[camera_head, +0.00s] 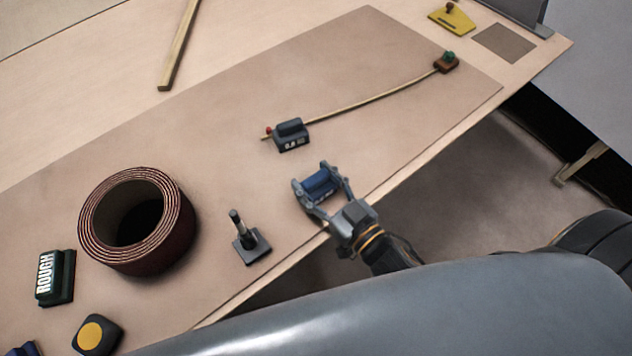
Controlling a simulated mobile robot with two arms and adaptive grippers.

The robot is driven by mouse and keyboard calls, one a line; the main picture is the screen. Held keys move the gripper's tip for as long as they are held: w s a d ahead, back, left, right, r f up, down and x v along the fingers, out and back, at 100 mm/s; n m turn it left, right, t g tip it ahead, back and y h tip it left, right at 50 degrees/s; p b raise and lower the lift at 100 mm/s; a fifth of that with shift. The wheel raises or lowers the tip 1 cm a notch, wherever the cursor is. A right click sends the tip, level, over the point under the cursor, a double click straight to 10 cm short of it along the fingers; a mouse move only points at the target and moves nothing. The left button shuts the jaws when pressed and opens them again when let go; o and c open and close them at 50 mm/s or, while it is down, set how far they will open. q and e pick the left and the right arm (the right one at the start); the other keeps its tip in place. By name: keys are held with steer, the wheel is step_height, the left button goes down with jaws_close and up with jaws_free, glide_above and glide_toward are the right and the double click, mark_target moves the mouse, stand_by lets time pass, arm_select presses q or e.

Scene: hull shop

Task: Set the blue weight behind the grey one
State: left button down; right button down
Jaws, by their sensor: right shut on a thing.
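The blue weight (320,183) is between the fingers of my right gripper (314,180), which is shut on it near the table's front edge. I cannot tell whether the weight touches the board or hangs just above it. My left gripper is not in view.
A brown block with a green top (446,63) sits at the strip's right end. A dark stand with a short post (247,241), a coiled roll (172,243) and a block marked ROUGH (55,277) are to the left. Bare board (250,85) lies behind the grey weight.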

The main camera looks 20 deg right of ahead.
steer(key=shift+f, duration=0.2)
steer(key=shift+f, duration=0.1)
steer(key=shift+c, duration=2.3)
jaws_free()
steer(key=shift+s+f, duration=0.1)
steer(key=shift+f, duration=0.05)
steer(key=b+v, duration=0.1)
steer(key=v, duration=1.1)
